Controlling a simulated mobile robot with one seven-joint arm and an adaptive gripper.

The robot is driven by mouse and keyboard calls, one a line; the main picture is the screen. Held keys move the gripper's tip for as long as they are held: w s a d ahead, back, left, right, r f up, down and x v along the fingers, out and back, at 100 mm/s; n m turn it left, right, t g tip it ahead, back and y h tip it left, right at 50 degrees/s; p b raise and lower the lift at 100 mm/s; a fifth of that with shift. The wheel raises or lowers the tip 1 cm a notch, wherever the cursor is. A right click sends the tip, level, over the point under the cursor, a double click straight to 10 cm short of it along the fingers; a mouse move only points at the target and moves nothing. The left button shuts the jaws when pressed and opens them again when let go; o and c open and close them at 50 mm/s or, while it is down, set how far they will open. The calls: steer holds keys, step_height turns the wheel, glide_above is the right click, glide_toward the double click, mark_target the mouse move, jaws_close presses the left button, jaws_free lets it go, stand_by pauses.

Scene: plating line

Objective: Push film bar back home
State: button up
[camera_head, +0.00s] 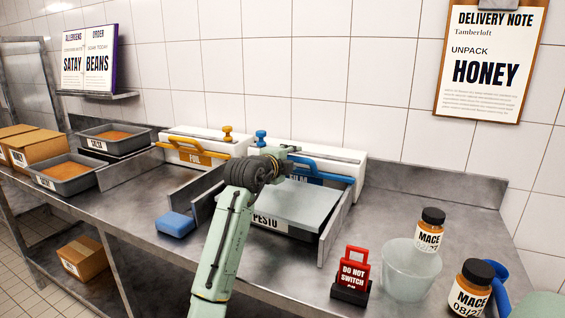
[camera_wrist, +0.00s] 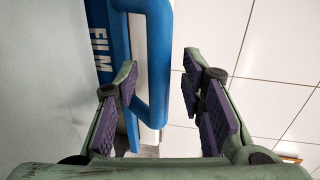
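The film bar is a blue loop handle (camera_head: 318,172) on the front of the white film dispenser (camera_head: 345,165), at the back of the counter. In the wrist view the blue handle (camera_wrist: 157,60) stands beside a blue strip lettered FILM (camera_wrist: 100,50). My gripper (camera_wrist: 162,85) is open, with its purple pads apart. The handle's outer bar lies between the two fingers, with a gap to the right finger; contact with the left finger cannot be told. In the head view my gripper (camera_head: 288,152) is at the handle's left end, and my arm hides part of the dispenser.
A pesto tray (camera_head: 300,208) between metal side walls lies in front of the dispenser. The foil dispenser (camera_head: 195,155) with its yellow handle stands left. A blue sponge (camera_head: 175,224), a red switch sign (camera_head: 352,270) and mace jars (camera_head: 429,230) are nearby.

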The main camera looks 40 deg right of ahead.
steer(key=v, duration=1)
steer(key=shift+s+a, duration=0.2)
steer(key=shift+a, duration=0.05)
steer(key=shift+w+a, duration=0.1)
